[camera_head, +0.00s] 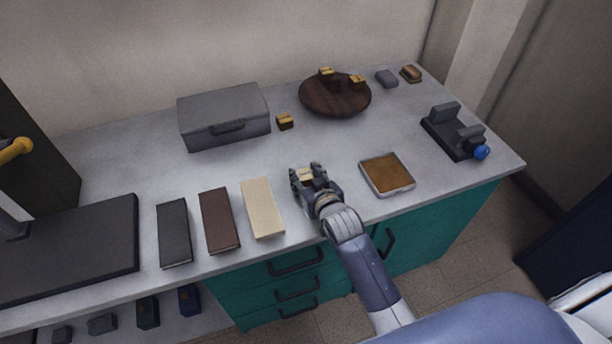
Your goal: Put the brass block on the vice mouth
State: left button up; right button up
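My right gripper (305,172) is above the grey bench, just right of the cream cover. A small pale brass-coloured block (306,175) shows between its fingers, which appear closed on it; its lower part is hidden. The dark vice (458,135) stands at the right end of the bench, with two grey jaws, a gap between them and a blue knob (481,152). The gripper is well to the left of the vice. My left gripper is not in view.
A shallow tray (387,188) with a tan-brown inside lies between gripper and vice. The grey case (222,130) stands at the back. Black (175,235), brown (218,221) and cream (262,208) covers lie left of the gripper. The bench behind the tray is clear.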

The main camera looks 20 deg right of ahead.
jog(key=shift+o, duration=1.4)
jog(key=shift+r, duration=0.1)
